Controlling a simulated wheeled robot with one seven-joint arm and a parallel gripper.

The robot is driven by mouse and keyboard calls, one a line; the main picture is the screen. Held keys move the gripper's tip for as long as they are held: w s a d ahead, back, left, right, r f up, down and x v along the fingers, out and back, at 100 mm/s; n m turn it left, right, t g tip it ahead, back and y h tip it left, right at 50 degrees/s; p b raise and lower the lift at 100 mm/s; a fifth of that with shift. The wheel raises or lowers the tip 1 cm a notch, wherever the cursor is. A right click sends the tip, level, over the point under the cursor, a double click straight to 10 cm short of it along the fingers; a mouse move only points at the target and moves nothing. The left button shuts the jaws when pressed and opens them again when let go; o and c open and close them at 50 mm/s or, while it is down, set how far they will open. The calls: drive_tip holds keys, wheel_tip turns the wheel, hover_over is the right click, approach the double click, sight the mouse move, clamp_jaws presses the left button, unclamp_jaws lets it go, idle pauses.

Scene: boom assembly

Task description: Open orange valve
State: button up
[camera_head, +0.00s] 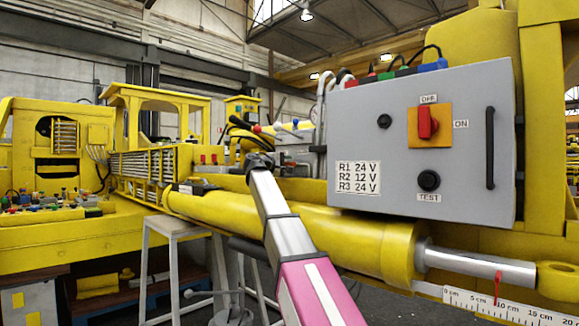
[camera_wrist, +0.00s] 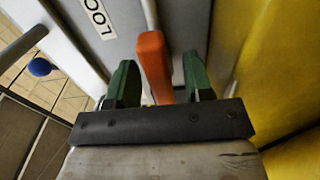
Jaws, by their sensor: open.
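The orange valve handle (camera_wrist: 154,66) shows in the wrist view as a flat orange lever in front of a grey panel (camera_wrist: 120,30). My gripper (camera_wrist: 160,76) has two green fingers, one on each side of the lever. The fingers are open, with visible gaps on both sides of the lever. The lever's lower end is hidden behind the dark gripper bar. In the head view my arm reaches toward the middle of the yellow machine, and I cannot make out the orange valve or the fingers there.
In the wrist view a yellow surface (camera_wrist: 280,70) rises close on the right, and a blue ball-shaped knob (camera_wrist: 39,67) is at the left. In the head view a grey control box (camera_head: 450,180) with a red switch stands right of my arm, above a yellow cylinder (camera_head: 350,235).

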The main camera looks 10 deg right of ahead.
drive_tip(key=shift+x, duration=0.95)
drive_tip(key=c, duration=0.8)
